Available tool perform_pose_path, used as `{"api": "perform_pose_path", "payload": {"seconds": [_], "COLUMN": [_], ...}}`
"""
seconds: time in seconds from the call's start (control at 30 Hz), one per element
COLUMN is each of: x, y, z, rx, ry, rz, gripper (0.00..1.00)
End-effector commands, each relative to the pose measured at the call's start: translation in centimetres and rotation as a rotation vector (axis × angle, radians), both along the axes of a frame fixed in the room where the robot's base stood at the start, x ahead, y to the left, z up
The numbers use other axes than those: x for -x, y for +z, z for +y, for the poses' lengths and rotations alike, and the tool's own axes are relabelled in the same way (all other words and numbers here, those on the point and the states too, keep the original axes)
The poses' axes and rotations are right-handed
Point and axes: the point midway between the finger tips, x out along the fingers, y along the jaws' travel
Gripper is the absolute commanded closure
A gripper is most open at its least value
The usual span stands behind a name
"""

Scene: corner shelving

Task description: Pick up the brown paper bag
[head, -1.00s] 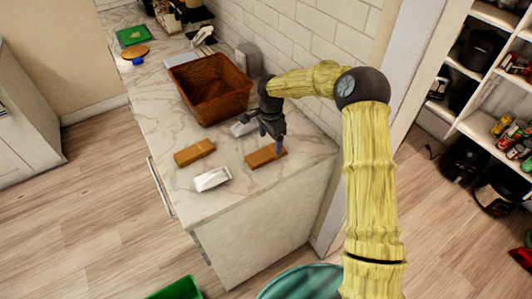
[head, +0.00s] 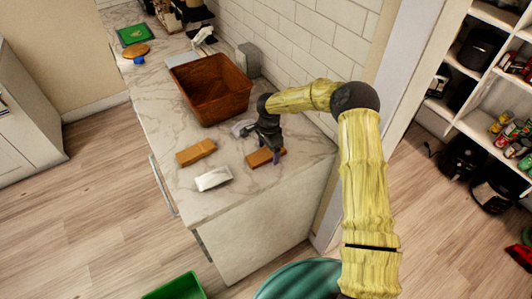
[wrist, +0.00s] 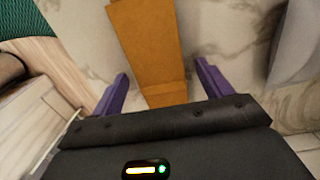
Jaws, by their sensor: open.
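A flat brown paper bag (head: 258,158) lies on the marble counter near its right front edge. My gripper (head: 266,155) is over it, pointing down, with its jaws open. In the wrist view the bag (wrist: 148,45) runs up from between my two purple fingers (wrist: 161,76), with a finger on either side. I cannot tell how far the fingertips are above the counter. A second, similar brown package (head: 196,152) lies to the left on the counter.
A white package (head: 213,179) lies on the counter (head: 215,208) left of my gripper. A brown basket (head: 212,90) stands behind, with a greyish item (head: 241,127) near it. The tiled wall (head: 300,55) is close on the right.

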Motion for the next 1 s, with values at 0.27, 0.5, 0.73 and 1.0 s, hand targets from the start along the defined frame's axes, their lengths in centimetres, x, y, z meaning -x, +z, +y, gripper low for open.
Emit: {"api": "perform_pose_path", "payload": {"seconds": [0.27,0.5,0.73,1.0], "x": [-0.02,-0.01,-0.01,-0.03], "y": [-0.03,-0.02,-0.01,0.07], "z": [0.01,0.01,0.01,0.01], "rx": [0.000,0.000,0.000,-0.001], "ry": [0.000,0.000,0.000,0.000], "rz": [0.000,0.000,0.000,-0.001], "gripper": [0.22,0.26,0.70,0.70]}}
